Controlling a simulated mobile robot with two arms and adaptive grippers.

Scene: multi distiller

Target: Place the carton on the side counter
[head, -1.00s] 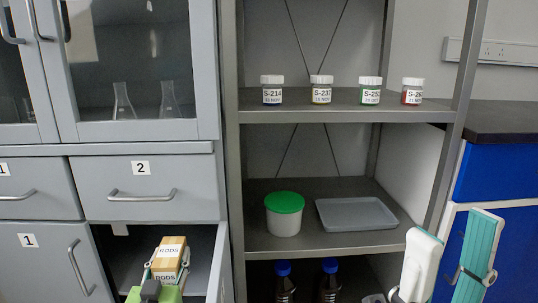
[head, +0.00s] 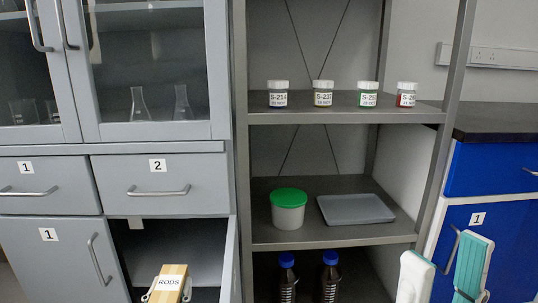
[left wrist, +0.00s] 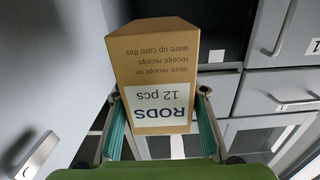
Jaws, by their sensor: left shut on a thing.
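A brown carton with a white RODS label (head: 172,279) is at the bottom of the head view, in front of the open cabinet compartment. It fills the middle of the left wrist view (left wrist: 170,45), where its label reads "RODS 12 pcs". My left gripper (left wrist: 159,94) is shut on its sides, with teal finger pads on both sides of it. My right gripper (head: 443,272) is at the bottom right of the head view, its fingers wide apart with nothing between them. A dark counter top (head: 495,134) over blue cabinets, perhaps the side counter, is at the right edge.
A grey metal shelf (head: 345,117) stands mid-view with labelled jars, a green-lidded tub (head: 288,209), a grey tray (head: 355,209) and brown bottles (head: 329,277). The open cabinet door (head: 230,265) stands beside the carton. The visible counter top looks clear.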

